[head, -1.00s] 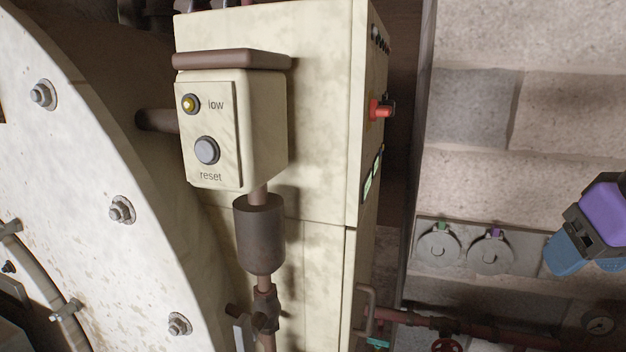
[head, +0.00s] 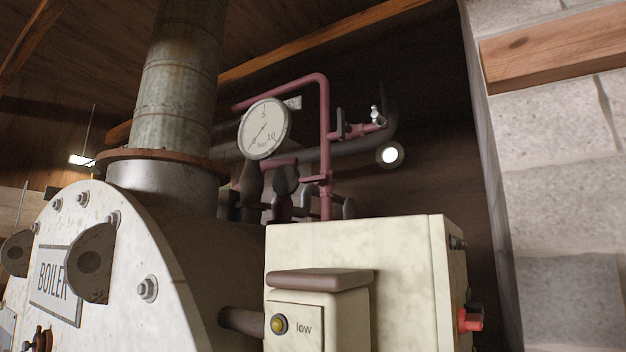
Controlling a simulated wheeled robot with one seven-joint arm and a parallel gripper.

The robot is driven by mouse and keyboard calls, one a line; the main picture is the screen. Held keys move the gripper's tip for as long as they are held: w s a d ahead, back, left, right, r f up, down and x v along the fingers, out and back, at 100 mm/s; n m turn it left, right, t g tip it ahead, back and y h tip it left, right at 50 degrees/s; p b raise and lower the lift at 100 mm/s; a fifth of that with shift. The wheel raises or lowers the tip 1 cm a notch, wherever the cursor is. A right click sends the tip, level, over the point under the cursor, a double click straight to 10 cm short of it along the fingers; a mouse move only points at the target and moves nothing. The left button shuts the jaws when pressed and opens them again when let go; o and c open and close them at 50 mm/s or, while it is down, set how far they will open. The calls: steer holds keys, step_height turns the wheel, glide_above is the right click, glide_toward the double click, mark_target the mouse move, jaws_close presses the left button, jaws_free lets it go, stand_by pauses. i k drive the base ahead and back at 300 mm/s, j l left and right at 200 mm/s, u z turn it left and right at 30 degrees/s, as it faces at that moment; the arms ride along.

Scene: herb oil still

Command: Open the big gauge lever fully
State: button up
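The big round gauge (head: 264,128), a white dial marked 0, 5, 10 and bar, sits above the boiler beside a maroon pipe. Its needle appears to point low, near the 0. A small silvery fitting (head: 376,115) stands on the end of a short maroon branch pipe to the right of the gauge. It may be a lever, but I cannot tell this or its position for sure. My gripper is not in view.
The white boiler front (head: 150,285) and its metal flue (head: 180,75) fill the left. A cream cabinet (head: 400,260) with a yellow low lamp (head: 279,324) and a red knob (head: 470,319) stands below the gauge. A block wall (head: 570,215) is at the right.

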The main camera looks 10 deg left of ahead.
mark_target(315, 179)
steer(key=j+u, duration=0.1)
steer(key=u, duration=0.65)
steer(key=i, duration=0.05)
